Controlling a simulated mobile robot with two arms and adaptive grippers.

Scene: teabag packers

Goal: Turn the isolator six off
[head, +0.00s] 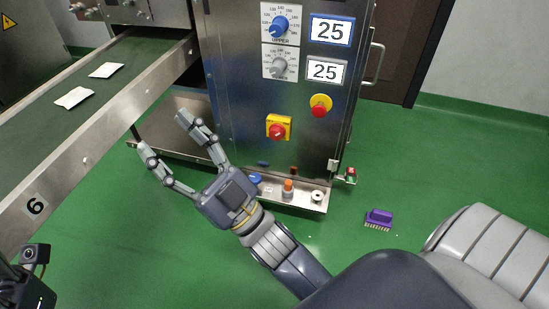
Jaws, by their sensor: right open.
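The isolator (278,127) is a red rotary knob on a yellow square plate, low on the front of the steel machine cabinet. I cannot read its handle angle clearly. My right gripper (164,132) is open and empty. Its two fingers point up and left, below and left of the isolator, apart from it in the picture. My left gripper's fingers are not in view.
A red mushroom button (320,105) on yellow sits right of the isolator. Above are dials and two displays (331,31) reading 25. A steel ledge (300,202) with small items juts out below. A purple brush (379,219) lies on the green floor. Teabag packets (73,98) lie on the conveyor.

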